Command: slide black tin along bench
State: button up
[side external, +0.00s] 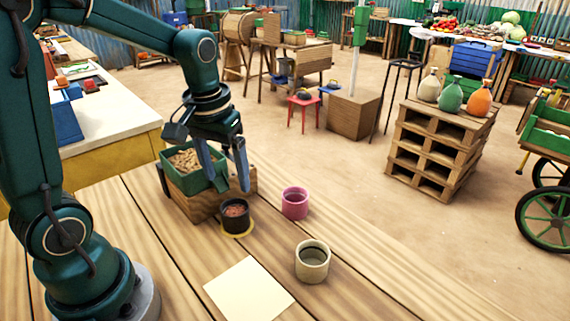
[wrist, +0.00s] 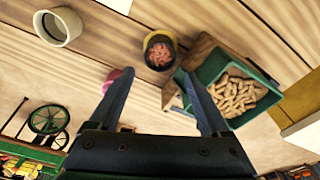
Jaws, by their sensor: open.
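The black tin (side external: 236,218) stands upright on the bench on a yellow disc (side external: 240,235), with reddish-brown contents inside. It also shows in the wrist view (wrist: 149,43), just beyond the fingertips. My gripper (side external: 232,184) is open and empty, pointing down above and beside the black tin. In the wrist view my gripper's two fingers (wrist: 158,72) are spread apart with the tin's near rim close to the gap between them. I cannot tell the exact height of the fingertips over the tin.
A green tray of tan pellets (side external: 189,172) sits on a wooden block (side external: 205,202) close behind my gripper. A pink tin (side external: 295,204) stands right of the black tin. A cream tin (side external: 312,264) and a pale sheet (side external: 248,291) lie nearer the front. Bare bench separates these.

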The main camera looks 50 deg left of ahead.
aim_at(250, 291)
jog(key=f, duration=0.7)
jog(key=w+f, duration=0.1)
jog(key=f, duration=0.2)
jog(key=shift+a+f, duration=0.25)
jog(key=c, duration=1.2)
jog(key=shift+s+d, duration=1.25)
jog(key=shift+d, duration=1.1)
jog(key=shift+s+d, duration=1.2)
jog(key=shift+d, duration=1.15)
jog(key=shift+s+d, duration=1.25)
jog(key=shift+d, duration=1.1)
jog(key=o, duration=1.5)
jog(key=shift+r, duration=0.1)
